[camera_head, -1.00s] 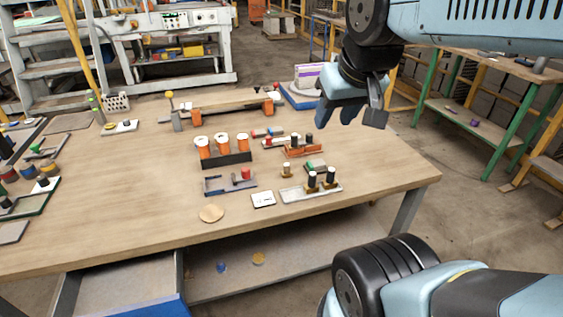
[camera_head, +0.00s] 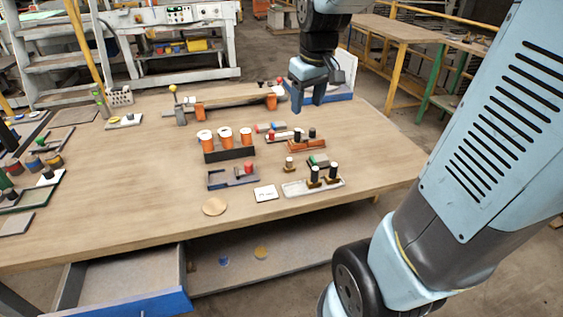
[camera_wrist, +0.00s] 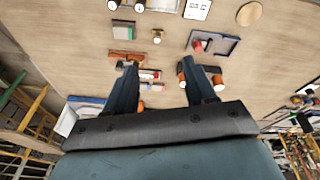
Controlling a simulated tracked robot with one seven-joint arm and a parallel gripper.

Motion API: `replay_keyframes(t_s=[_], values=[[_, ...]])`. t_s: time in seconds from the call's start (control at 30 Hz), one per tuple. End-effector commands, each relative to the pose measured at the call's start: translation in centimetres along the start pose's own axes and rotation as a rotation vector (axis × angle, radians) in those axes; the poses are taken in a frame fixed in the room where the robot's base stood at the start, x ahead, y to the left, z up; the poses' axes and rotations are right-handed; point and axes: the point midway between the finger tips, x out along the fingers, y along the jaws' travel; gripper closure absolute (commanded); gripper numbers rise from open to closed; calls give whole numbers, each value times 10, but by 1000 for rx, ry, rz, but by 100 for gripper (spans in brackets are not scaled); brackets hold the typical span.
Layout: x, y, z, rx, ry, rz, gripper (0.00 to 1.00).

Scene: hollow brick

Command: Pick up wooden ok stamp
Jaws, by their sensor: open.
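Several small stamps with dark or white tops and brass-coloured or wooden bases stand on the wooden table. A lone small stamp (camera_head: 289,164) with a light wooden-coloured base stands upright between the white card and the orange holder. It also shows in the wrist view (camera_wrist: 157,37), near the top middle. Two dark-handled stamps (camera_head: 314,175) stand on a pale tray (camera_head: 296,189) to its right. No lettering can be read, so I cannot tell which one is the ok stamp. My gripper (camera_head: 309,100) is open and empty, pointing down above the table's far right part, apart from the stamps.
Orange spools (camera_head: 225,139) stand in a black rack (camera_head: 228,155). An orange holder (camera_head: 306,145), a blue-grey tray (camera_head: 218,181), a white card (camera_head: 265,193) and a round wooden disc (camera_head: 214,207) lie nearby. The table's left middle is clear. A drawer (camera_head: 130,285) hangs open in front.

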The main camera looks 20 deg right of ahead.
Motion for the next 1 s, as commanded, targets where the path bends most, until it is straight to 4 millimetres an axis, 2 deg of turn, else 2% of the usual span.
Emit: replay_keyframes(t_s=[0.03,0.2,0.5,0.6,0.77,1.0], values=[[13,3,-10,-22,-25,-8,45],[54,10,-38,-102,-87,-32,45],[131,20,-75,-230,-182,-81,45],[149,21,-81,-258,-202,-93,45],[166,22,-86,-283,-217,-103,45],[195,20,-80,-288,-223,-107,45]])
